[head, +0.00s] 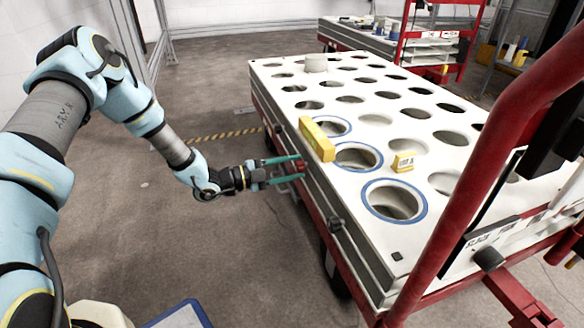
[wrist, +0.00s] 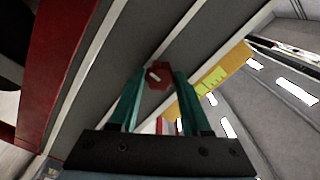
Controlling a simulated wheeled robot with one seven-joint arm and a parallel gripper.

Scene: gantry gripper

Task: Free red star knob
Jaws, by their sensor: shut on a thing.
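The red star knob (wrist: 158,76) sits on the side of the cart, between the tips of my green fingers in the wrist view. In the head view my gripper (head: 299,168) reaches the cart's left side, just below its white top, and a bit of red shows between the fingertips. My gripper (wrist: 157,82) is shut on the knob. How the knob is fixed behind the fingers is hidden.
The cart's white top (head: 355,203) has rows of round holes, a few ringed in blue. A red frame (head: 443,165) rises at right. Floor at left is clear.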

